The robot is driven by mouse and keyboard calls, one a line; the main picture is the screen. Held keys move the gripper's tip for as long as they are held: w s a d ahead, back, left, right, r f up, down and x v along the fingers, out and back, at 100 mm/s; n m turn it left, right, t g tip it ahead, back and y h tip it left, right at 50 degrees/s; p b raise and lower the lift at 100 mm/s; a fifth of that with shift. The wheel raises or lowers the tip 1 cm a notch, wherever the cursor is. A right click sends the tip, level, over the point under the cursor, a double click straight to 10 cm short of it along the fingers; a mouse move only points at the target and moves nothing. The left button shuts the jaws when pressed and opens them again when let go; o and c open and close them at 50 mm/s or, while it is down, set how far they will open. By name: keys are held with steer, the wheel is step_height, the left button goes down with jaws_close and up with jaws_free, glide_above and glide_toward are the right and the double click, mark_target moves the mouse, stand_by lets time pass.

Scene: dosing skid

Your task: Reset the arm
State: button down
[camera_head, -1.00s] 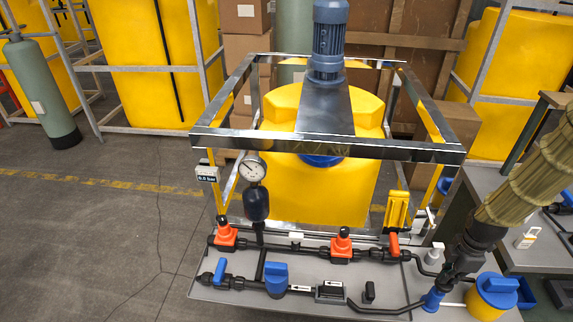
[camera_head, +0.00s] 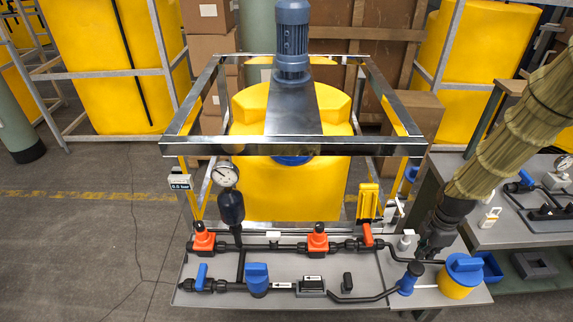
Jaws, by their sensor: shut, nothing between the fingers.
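My gripper (camera_head: 428,250) is at the right end of the skid, at the end of my sleeved arm coming from the upper right. It is dark, pointing down, shut and empty. Its fingertips are small and partly lost against the dark pipes. A blue fitting (camera_head: 409,279) stands just left of and below it. I cannot tell whether they touch. A yellow pot with a blue lid (camera_head: 463,275) stands to its right.
The skid has a yellow tank (camera_head: 290,190) in a metal frame (camera_head: 290,147), a gauge (camera_head: 225,174), and orange valves (camera_head: 318,238) and blue valves (camera_head: 257,279) on piping. A grey bench (camera_head: 510,232) stands right. Open floor (camera_head: 90,245) lies left.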

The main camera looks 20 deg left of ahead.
steer(key=shift+r+p, duration=0.35)
steer(key=shift+r, duration=0.4)
steer(key=shift+f, duration=0.1)
steer(key=s+f+m+b, duration=0.4)
steer(key=s+f+m, duration=0.2)
steer(key=s+f, duration=0.5)
steer(key=s+d+f+m+b, duration=0.1)
steer(key=s+f+m+b, duration=0.2)
steer(key=s+f+m, duration=0.5)
steer(key=s+d+f+m+b, duration=0.2)
steer(key=s+f+m, duration=0.6)
steer(key=s, duration=0.9)
step_height(320, 180, down, 2)
steer(key=shift+s+d+f+m+b, duration=0.1)
steer(key=shift+s+d+m+b, duration=0.15)
steer(key=shift+b, duration=0.75)
